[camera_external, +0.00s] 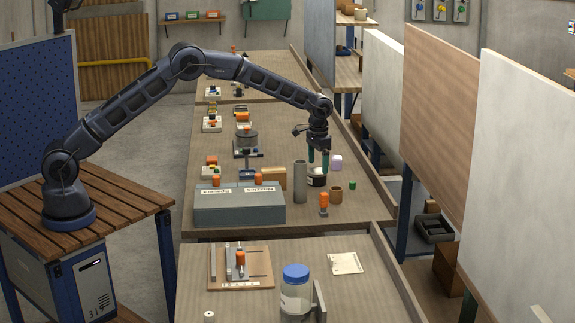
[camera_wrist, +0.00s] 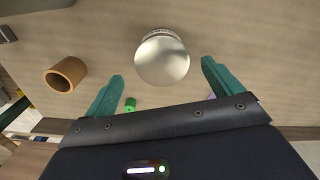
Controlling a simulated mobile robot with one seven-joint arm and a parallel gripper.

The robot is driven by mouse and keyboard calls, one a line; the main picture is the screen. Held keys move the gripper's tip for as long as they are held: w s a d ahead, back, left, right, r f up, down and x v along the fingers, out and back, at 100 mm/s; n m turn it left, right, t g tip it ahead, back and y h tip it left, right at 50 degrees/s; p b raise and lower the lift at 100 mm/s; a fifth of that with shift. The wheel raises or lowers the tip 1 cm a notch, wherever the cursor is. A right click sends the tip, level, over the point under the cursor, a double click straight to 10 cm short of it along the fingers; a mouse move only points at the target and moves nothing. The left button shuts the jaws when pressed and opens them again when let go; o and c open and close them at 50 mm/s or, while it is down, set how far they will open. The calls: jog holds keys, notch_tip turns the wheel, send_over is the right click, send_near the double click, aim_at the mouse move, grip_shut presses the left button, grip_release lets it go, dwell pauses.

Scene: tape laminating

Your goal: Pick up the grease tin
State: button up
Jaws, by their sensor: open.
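The grease tin looks like a short round tin with a shiny silver lid (camera_wrist: 162,62). In the external view it is a small pale and dark tin (camera_external: 316,182) on the middle table, partly hidden by my fingers. My gripper (camera_external: 318,160) points down over it with green fingers apart. In the wrist view my gripper (camera_wrist: 162,74) is open and empty, with the tin ahead between the lines of the two fingertips. I cannot tell whether the fingertips reach down to its sides.
A tall grey cylinder (camera_external: 300,182) stands just left of the tin. A brown ring (camera_external: 336,194), a green cylinder (camera_external: 352,185), a pale lilac block (camera_external: 336,162) and an orange-topped item (camera_external: 324,203) are close by. A grey bin (camera_external: 240,210) stands front left. A raised edge (camera_external: 372,165) bounds the table's right.

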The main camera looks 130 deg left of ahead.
aim_at(317, 171)
jog(key=shift+s+f, duration=0.2)
jog(key=shift+f, duration=2.35)
jog(key=c, duration=1.2)
jog(key=shift+r, duration=0.1)
